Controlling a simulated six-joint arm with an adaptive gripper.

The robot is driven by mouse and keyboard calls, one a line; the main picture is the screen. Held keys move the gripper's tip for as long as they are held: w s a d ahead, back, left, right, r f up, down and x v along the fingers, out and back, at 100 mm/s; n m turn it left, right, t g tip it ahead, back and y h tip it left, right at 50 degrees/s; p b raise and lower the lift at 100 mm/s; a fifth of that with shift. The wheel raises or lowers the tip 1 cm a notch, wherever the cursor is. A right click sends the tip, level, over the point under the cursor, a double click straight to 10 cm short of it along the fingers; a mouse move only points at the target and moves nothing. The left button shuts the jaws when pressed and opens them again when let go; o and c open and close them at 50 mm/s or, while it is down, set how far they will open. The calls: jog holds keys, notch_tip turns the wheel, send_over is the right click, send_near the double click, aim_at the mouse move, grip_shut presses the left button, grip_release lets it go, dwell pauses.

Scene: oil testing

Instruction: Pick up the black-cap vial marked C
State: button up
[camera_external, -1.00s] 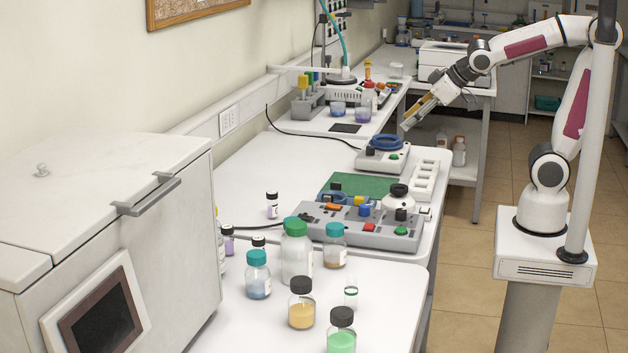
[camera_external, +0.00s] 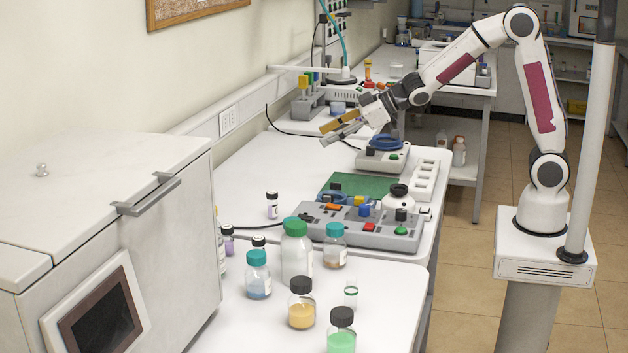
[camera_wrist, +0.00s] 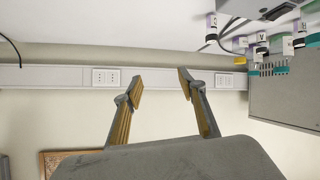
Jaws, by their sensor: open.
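My gripper (camera_external: 323,134) hangs open and empty above the back part of the white bench; its two fingers also show apart in the wrist view (camera_wrist: 160,86). Small black-cap vials with white labels stand on the bench below: one alone (camera_external: 272,206) behind the grey panel, one (camera_external: 228,241) by the white oven and one (camera_external: 258,242) partly hidden behind a teal-cap bottle. In the wrist view, small vials hang upside down at the top right, one at the left of the group (camera_wrist: 211,22). I cannot tell for sure which vial bears C.
Teal-cap bottles (camera_external: 257,277) and larger black-cap bottles with orange (camera_external: 301,308) and green (camera_external: 341,335) contents stand at the front. The grey panel (camera_external: 358,231) and a hotplate with a blue ring (camera_external: 384,158) lie on the right. The white oven (camera_external: 165,245) fills the left.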

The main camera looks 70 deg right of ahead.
aim_at(278, 217)
jog(key=w+a+f+n+y, duration=0.1)
jog(key=a+f+y, duration=0.1)
jog(key=a+f, duration=0.1)
jog(key=w+a+f+n+g+y, duration=0.1)
jog(key=w+a+f+y, duration=0.1)
jog(key=a+f, duration=0.2)
jog(key=w+a+f+n+y, duration=0.1)
jog(key=a+f+y, duration=0.1)
jog(key=a+f, duration=0.1)
jog(key=shift+w+a+f+y, duration=0.2)
jog(key=shift+y, duration=0.1)
jog(key=shift+x, duration=1.25)
jog(key=shift+w+a+f+g, duration=0.1)
jog(key=shift+g, duration=0.2)
jog(key=shift+x, duration=2.5)
jog(key=c, duration=1.1)
